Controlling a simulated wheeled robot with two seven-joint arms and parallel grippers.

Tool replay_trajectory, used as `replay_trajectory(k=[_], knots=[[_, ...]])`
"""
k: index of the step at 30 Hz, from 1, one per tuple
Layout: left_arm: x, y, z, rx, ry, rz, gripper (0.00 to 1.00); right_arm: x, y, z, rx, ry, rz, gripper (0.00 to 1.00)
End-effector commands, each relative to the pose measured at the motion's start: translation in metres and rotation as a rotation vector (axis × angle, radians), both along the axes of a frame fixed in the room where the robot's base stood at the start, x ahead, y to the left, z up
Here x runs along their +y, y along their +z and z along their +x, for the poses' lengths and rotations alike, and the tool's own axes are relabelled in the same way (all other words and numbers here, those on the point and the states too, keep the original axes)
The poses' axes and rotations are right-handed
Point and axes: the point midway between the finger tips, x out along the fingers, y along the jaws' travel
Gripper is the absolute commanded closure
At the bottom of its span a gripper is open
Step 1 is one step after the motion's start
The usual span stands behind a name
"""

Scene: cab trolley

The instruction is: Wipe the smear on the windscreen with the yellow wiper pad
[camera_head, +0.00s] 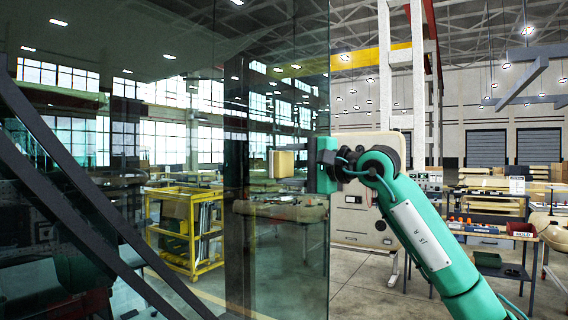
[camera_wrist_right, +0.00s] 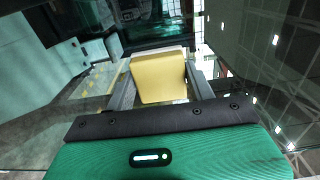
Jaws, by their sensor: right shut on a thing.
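The yellow wiper pad (camera_head: 284,163) is at the end of my right gripper (camera_head: 300,165), near the tall glass windscreen (camera_head: 290,270) in the head view. In the right wrist view the pad (camera_wrist_right: 158,80) sits between the two grey fingers of my right gripper (camera_wrist_right: 160,88), which is shut on it. A pale strip shows along the pad's far edge. I cannot tell whether the pad touches the glass. I cannot make out the smear among the reflections. My left gripper is not in view.
Dark diagonal bars (camera_head: 100,205) cross the left of the head view. A yellow trolley (camera_head: 180,232) stands beyond the glass. A bench with a red bin (camera_head: 520,229) and a shelf stand at the right. Open floor (camera_head: 358,290) shows beside the glass edge.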

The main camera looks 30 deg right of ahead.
Motion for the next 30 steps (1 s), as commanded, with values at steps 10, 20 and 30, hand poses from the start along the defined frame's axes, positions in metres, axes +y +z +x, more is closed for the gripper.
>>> replay_trajectory(k=[10, 20, 30], knots=[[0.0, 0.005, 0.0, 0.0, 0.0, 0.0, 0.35, -0.014, 0.0, 0.009, 0.001, -0.001, 0.0, 0.64], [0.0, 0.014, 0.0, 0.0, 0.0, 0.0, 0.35, -0.037, 0.001, 0.022, 0.001, -0.001, 0.0, 0.64], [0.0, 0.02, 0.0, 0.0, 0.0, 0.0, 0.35, -0.051, 0.001, 0.03, 0.002, -0.001, 0.001, 0.64]])
